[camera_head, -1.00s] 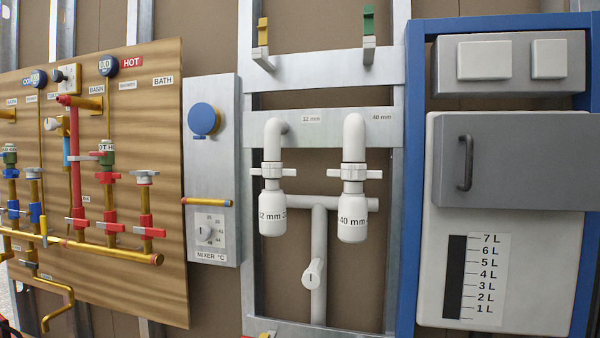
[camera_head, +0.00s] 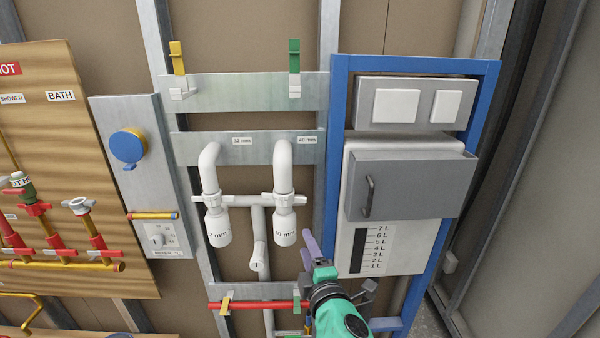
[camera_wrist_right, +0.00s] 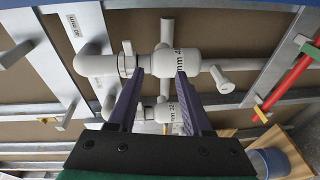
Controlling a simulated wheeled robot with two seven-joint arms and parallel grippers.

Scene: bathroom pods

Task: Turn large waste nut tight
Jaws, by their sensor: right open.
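Two white waste traps hang side by side on the metal frame. The larger one (camera_head: 285,228), under the 40 mm label, is on the right, with its winged white nut (camera_head: 284,199) above its body. The 32 mm trap (camera_head: 217,227) is on the left with a similar nut (camera_head: 213,199). My right gripper (camera_head: 309,246) is open and empty, below and right of the larger trap. In the right wrist view its purple fingers (camera_wrist_right: 159,75) point at the nearer trap body (camera_wrist_right: 163,62), with a winged nut (camera_wrist_right: 127,61) just left of it. Contact cannot be told.
A mixer panel (camera_head: 110,130) is on the left. A red pipe (camera_head: 255,305) crosses below the traps.

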